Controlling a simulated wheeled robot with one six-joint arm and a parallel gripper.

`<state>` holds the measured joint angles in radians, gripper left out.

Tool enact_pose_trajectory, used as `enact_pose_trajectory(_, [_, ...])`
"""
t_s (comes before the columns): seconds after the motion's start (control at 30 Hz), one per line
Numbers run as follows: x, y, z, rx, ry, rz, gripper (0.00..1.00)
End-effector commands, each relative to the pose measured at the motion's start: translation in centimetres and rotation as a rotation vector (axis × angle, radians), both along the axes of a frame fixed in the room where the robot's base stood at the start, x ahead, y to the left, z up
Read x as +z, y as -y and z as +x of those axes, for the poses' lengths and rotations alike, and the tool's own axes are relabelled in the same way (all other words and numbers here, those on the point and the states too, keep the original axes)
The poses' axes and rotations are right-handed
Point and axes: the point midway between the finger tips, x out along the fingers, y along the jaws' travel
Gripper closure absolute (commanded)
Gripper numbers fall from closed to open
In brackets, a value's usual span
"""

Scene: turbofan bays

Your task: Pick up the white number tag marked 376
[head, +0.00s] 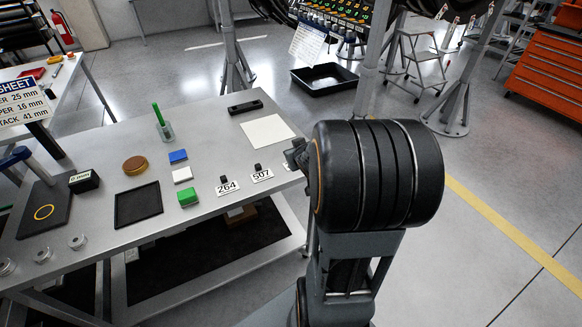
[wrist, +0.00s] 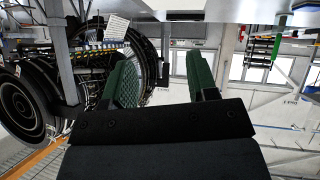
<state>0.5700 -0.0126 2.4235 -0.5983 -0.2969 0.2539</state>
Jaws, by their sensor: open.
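I cannot read the number 376 on any tag in view. Two white tags lie on the grey workbench (head: 95,200) in the head view: one marked 264 (head: 227,188) and one marked 507 (head: 262,176), each with a small black block at its back edge. A small white sliver shows beside them, mostly hidden behind my arm, with no number legible. My gripper (wrist: 160,62) is open and empty in the wrist view, its two green-padded fingers apart. In the head view its end shows only partly, at the bench's right end.
The bench also holds a black tray (head: 138,205), a green block (head: 187,197), a blue block (head: 178,156), a white block (head: 182,175), a brown disc (head: 135,165), a white sheet (head: 268,131) and a pen holder (head: 166,131). A stand leg (head: 372,70) rises behind my arm.

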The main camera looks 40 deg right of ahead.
Motion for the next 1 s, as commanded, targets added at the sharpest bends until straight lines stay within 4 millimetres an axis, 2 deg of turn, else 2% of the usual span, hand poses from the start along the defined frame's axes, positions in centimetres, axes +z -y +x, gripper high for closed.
enact_pose_trajectory(0.03, [-2.3,1.3,0.0,0.012,0.029,0.015,0.47])
enact_pose_trajectory(0.23, [-6.2,3.5,-0.3,0.091,0.16,0.086,0.47])
enact_pose_trajectory(0.43, [-7.8,4.1,0.1,0.131,0.223,0.133,0.47])
enact_pose_trajectory(0.8, [-10.1,4.9,5.6,0.136,0.23,0.136,0.47])
enact_pose_trajectory(1.0, [-10.7,5.1,7.0,0.134,0.232,0.136,0.47])
